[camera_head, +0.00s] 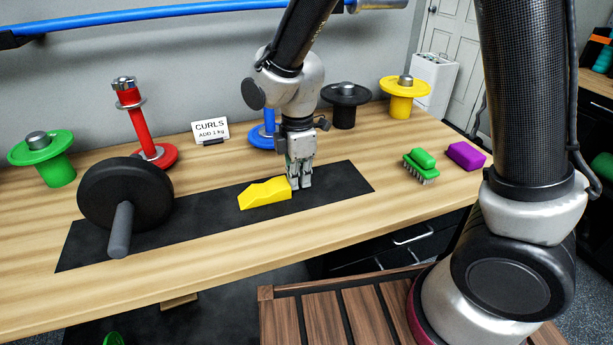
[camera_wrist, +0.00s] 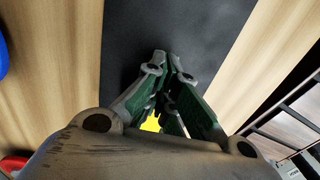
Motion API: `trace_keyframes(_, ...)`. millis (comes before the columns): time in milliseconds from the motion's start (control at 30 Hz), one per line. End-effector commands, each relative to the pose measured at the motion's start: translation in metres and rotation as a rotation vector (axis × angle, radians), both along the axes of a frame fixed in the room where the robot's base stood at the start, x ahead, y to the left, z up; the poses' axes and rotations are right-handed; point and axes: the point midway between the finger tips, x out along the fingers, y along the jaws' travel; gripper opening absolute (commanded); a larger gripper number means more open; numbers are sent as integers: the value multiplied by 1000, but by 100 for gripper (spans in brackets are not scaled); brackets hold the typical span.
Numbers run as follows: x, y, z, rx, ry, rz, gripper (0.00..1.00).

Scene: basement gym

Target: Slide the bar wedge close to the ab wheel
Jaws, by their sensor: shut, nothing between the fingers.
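The yellow bar wedge (camera_head: 265,193) lies on the black mat (camera_head: 205,215) on the wooden bench, near the mat's middle. The ab wheel (camera_head: 125,193), a black wheel with a grey handle, stands at the mat's left end, with a stretch of bare mat between it and the wedge. My gripper (camera_head: 300,186) is shut and empty, pointing down at the wedge's right end, low over the mat. I cannot tell if it touches the wedge. In the wrist view my gripper's fingers (camera_wrist: 165,65) are together, and they hide all but a small yellow patch of the wedge (camera_wrist: 150,124).
Behind the mat stand a green weight (camera_head: 42,158), a red post (camera_head: 142,125), a small sign (camera_head: 210,131), a blue weight (camera_head: 262,137), a black weight (camera_head: 345,106) and a yellow weight (camera_head: 404,96). A green brush (camera_head: 421,164) and a purple block (camera_head: 466,156) lie right of the mat.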

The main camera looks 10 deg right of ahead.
Motion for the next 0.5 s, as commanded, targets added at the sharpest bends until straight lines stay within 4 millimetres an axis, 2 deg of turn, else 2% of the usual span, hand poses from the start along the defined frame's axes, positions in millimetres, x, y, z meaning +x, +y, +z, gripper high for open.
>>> trace_keyframes(300,-20,94,0,1,0,8,0)
trace_keyframes(500,-30,143,-1,0,0,4,0)
